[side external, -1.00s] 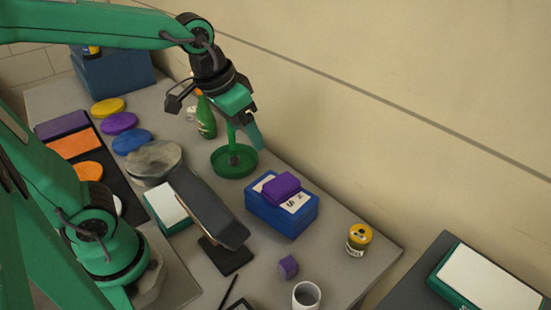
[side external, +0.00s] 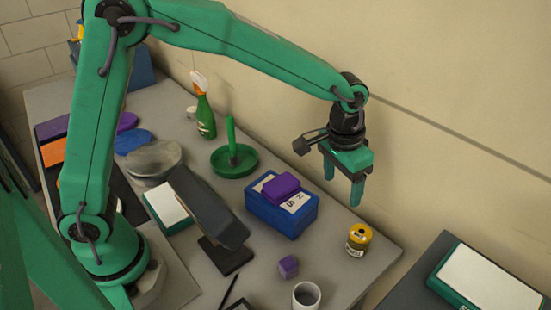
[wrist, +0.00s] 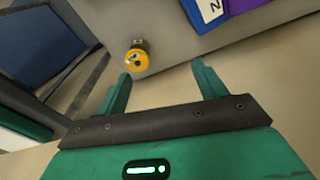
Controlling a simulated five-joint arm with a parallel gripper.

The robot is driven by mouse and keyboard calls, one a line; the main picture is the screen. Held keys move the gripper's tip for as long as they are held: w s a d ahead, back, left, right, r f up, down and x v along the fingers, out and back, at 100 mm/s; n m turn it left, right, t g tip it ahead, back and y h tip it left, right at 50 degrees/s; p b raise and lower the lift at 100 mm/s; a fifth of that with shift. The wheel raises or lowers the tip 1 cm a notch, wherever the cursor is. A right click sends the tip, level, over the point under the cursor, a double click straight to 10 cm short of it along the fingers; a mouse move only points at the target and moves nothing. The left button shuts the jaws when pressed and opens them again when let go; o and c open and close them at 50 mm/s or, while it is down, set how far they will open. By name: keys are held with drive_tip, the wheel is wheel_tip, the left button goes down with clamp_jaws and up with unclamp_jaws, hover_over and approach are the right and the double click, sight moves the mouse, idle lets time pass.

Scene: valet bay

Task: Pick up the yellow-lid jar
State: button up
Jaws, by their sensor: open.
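The yellow-lid jar (side external: 359,239) stands upright near the right corner of the grey table, with a dark label band around it. In the wrist view the jar (wrist: 137,57) shows its yellow lid, a little beyond the left fingertip. My gripper (side external: 343,193) is open and empty, pointing down. It is above the table's back edge, higher than the jar and apart from it. In the wrist view both fingers of my gripper (wrist: 160,72) are spread with nothing between them.
A blue box (side external: 282,214) with a purple block (side external: 281,187) on it stands left of the jar. A small purple cube (side external: 288,267) and a white mug (side external: 306,295) are in front. The wall is close behind. A dark surface with a green-edged box (side external: 490,280) lies right.

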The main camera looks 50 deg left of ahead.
sight(358, 241)
drive_tip(key=shift+m+g, duration=0.3)
drive_tip(key=shift+g, duration=0.2)
drive_tip(key=d+f, duration=0.3)
drive_tip(key=w+d+f, duration=0.1)
drive_tip(key=d+f, duration=0.2)
drive_tip(key=f, duration=0.1)
drive_tip(key=shift+w+d+f, duration=0.15)
drive_tip(key=shift+w+d, duration=0.05)
drive_tip(key=shift+w+a+f, duration=0.1)
drive_tip(key=shift+w+f, duration=0.05)
drive_tip(key=shift+f, duration=3.75)
drive_tip(key=c, duration=1)
